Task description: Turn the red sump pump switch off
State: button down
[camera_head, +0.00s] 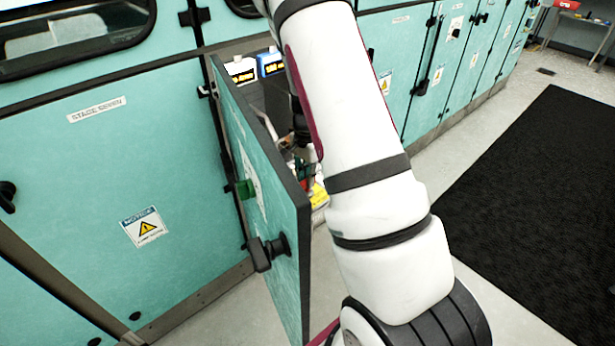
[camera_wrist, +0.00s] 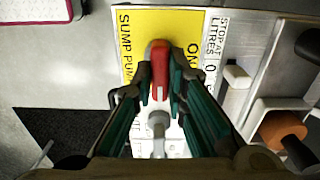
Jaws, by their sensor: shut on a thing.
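The red sump pump switch (camera_wrist: 159,64) shows in the wrist view in front of a yellow label (camera_wrist: 145,22) reading "SUMP PUMP" and, at its right, "ON". Its red handle runs up and down the picture, with a grey shaft (camera_wrist: 158,143) below it. My gripper (camera_wrist: 161,82) has a dark green finger on each side of the handle and is shut on it. The fingers hide part of the label, and any "OFF" mark is not readable. In the head view my arm largely hides the switch; part of the yellow label (camera_head: 319,196) shows.
An open teal cabinet door (camera_head: 265,200) with a black handle (camera_head: 267,252) stands close left of my arm. In the wrist view a brown-orange knob (camera_wrist: 283,130) and white fittings sit at the right. Open floor and a black mat (camera_head: 540,190) lie right.

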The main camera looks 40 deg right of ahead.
dwell(0.5)
jog(key=c, duration=1.6)
grip_release()
notch_tip(320, 180, up, 12)
